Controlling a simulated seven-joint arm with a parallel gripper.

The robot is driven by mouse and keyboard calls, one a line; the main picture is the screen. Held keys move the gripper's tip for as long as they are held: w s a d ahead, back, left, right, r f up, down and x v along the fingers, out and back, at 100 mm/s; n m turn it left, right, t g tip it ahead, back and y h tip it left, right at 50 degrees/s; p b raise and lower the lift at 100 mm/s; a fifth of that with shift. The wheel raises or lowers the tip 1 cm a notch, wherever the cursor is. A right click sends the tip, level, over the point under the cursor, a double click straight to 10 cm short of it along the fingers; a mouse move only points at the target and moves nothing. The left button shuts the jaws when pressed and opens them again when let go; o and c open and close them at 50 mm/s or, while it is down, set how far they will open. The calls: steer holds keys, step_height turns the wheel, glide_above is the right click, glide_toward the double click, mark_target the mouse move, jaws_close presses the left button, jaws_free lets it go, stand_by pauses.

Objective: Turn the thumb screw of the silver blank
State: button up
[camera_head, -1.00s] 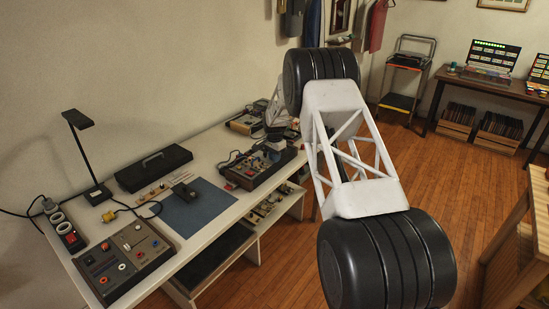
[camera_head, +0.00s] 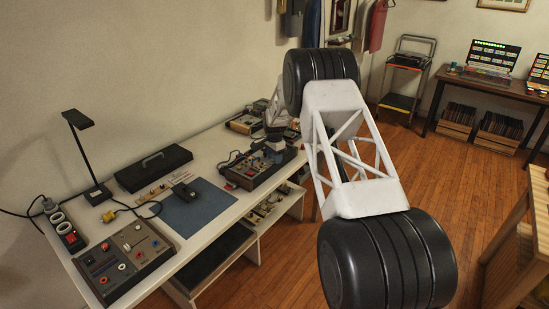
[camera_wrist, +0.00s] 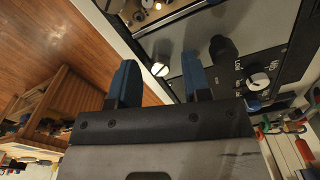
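My gripper (camera_wrist: 160,64) has two blue fingers, which are spread apart with a gap between them. A small round, shiny silver screw head (camera_wrist: 160,70) shows in that gap in the wrist view and looks like the thumb screw. It lies near the edge of a plain grey-silver panel (camera_wrist: 182,42), which looks like the silver blank. I see no finger clearly touching the screw. In the head view my gripper end (camera_head: 275,133) is over the far synth case (camera_head: 252,176), partly hidden by my arm. The screw cannot be made out there.
A dark knob (camera_wrist: 222,49) stands on the panel beside the right finger, and a white-topped knob (camera_wrist: 259,81) is farther right. On the bench are a blue mat (camera_head: 198,207), a nearer synth case (camera_head: 125,262), a black lidded case (camera_head: 153,168) and a lamp (camera_head: 88,157).

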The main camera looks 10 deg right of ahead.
steer(key=shift+r, duration=0.1)
steer(key=shift+r, duration=3.8)
